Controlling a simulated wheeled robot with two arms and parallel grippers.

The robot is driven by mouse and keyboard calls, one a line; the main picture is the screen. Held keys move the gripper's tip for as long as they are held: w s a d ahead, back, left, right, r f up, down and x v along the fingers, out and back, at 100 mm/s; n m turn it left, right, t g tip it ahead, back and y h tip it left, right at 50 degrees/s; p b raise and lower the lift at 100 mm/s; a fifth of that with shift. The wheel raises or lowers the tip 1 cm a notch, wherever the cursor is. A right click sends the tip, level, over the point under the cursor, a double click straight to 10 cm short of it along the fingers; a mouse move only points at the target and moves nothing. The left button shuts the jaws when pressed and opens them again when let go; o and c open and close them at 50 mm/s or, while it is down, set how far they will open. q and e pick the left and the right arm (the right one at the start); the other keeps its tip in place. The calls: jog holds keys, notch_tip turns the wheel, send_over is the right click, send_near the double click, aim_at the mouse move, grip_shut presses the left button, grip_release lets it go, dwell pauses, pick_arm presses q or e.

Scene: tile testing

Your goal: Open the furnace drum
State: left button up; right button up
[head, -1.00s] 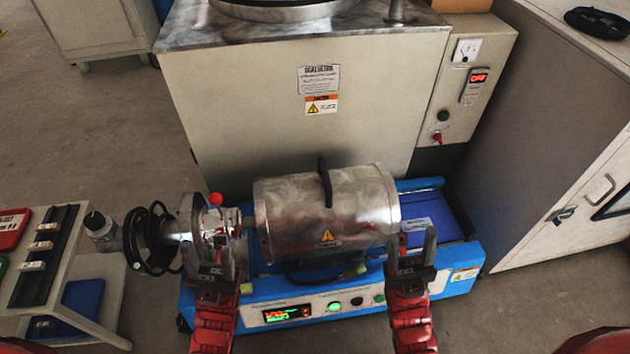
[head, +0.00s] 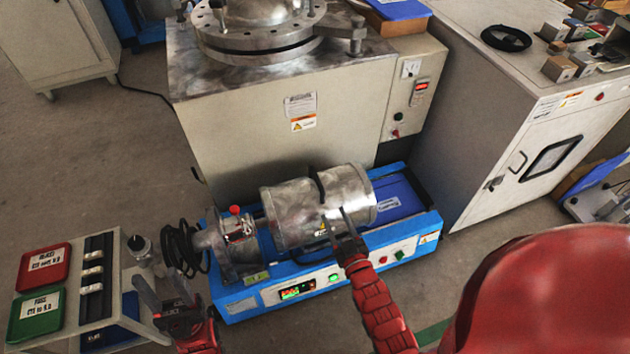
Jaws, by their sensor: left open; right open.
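The furnace drum (head: 292,212) is a silver metal cylinder lying on its side on a blue machine base (head: 240,307). It looks closed, with a dark curved handle (head: 319,188) over its top and a warning label on its front. My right gripper (head: 337,222) is open, its fingers overlapping the front of the drum below and right of the handle. Whether they touch the drum I cannot tell. My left gripper (head: 161,288) is open and empty, left of the blue base and well away from the drum.
A small rack (head: 128,255) with red and green trays stands at the left, close to my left gripper. A large beige cabinet (head: 260,140) stands behind the drum. A grey cabinet (head: 470,150) stands at the right. A control panel with buttons (head: 333,279) fronts the base.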

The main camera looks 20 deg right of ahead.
aim_at(320, 187)
jog(key=w, duration=0.4)
jog(key=w+b, duration=0.1)
jog(key=w, duration=0.3)
jog(key=w+b, duration=0.1)
jog(key=w, duration=0.3)
jog(key=shift+w+a, duration=0.15)
jog(key=shift+a, duration=0.1)
jog(key=shift+w+r, duration=0.1)
jog(key=shift+w, duration=0.55)
grip_shut()
